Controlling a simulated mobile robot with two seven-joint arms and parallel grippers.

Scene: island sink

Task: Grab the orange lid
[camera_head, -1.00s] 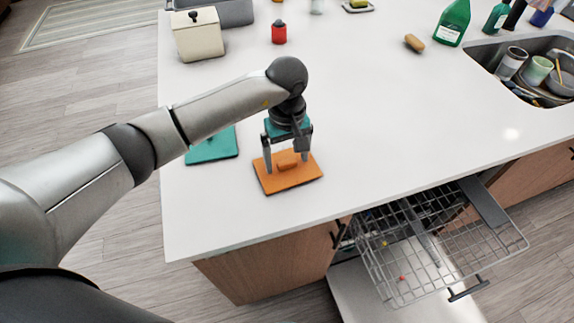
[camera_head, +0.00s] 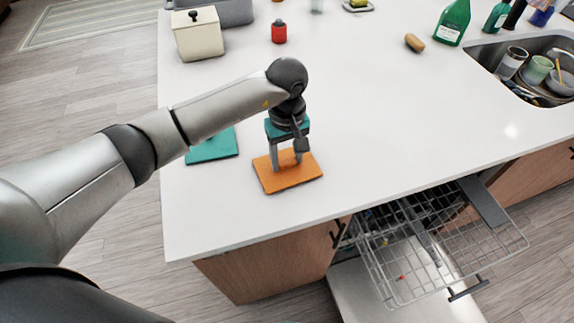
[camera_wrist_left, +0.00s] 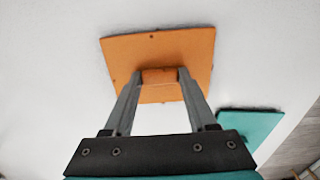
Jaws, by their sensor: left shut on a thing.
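The orange lid (camera_head: 290,178) is a flat square with a raised block handle in its middle. It lies on the white counter near its front edge, and also shows in the left wrist view (camera_wrist_left: 190,50). My left gripper (camera_head: 286,160) points down over the lid. Its two fingers (camera_wrist_left: 160,76) are shut on the handle, one on each side. In the head view the fingers and wrist hide most of the handle. My right gripper is not in view.
A teal lid (camera_head: 212,147) lies just left of the orange one. A cream canister (camera_head: 197,36) and a red jar (camera_head: 279,32) stand farther back. An open dishwasher rack (camera_head: 430,245) juts out below the counter at right. The counter's middle is clear.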

